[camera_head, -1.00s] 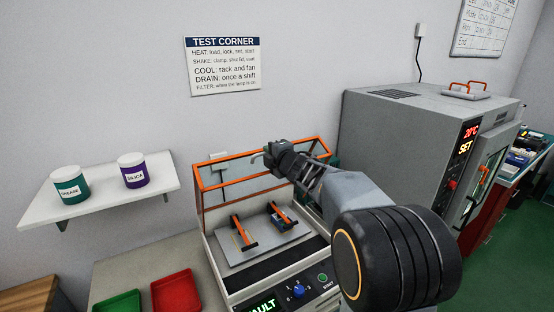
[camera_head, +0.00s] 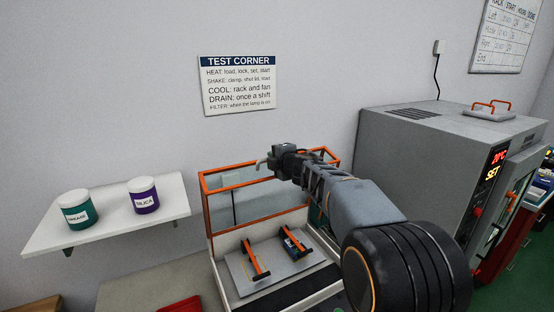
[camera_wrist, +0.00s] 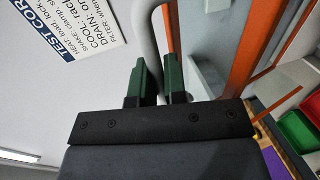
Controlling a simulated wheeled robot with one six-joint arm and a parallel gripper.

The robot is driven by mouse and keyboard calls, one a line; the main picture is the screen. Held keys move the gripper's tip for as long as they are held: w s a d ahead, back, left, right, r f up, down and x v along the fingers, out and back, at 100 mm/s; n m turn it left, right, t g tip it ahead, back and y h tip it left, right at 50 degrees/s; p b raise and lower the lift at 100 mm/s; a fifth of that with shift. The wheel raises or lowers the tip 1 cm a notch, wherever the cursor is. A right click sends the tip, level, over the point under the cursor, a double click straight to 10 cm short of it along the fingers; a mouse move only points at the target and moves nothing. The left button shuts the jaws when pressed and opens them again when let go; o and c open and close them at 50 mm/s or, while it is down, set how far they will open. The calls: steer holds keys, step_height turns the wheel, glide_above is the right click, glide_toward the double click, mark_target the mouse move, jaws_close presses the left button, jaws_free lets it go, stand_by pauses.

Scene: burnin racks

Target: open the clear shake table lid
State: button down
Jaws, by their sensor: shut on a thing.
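My gripper (camera_head: 268,163) is at the lid's upper edge in the head view. In the wrist view, the green fingers of my gripper (camera_wrist: 158,80) are shut on the grey lid handle (camera_wrist: 147,30). The orange lid frame (camera_wrist: 240,75) runs beside it on the right. Under the lid, the metal plate (camera_head: 262,283) carries two orange-and-black clamps (camera_head: 256,258); a small dark blue item sits at the right one.
A large grey oven (camera_head: 420,150) stands close on the right. A wall shelf (camera_head: 105,222) on the left holds a teal jar (camera_head: 78,212) and a purple jar (camera_head: 143,197). A red tray (camera_head: 180,306) shows at the bottom edge. The wall sign (camera_head: 238,85) hangs behind.

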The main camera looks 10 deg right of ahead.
steer(key=shift+f, duration=0.1)
steer(key=c, duration=1.2)
jaws_free()
steer(key=shift+s, duration=0.1)
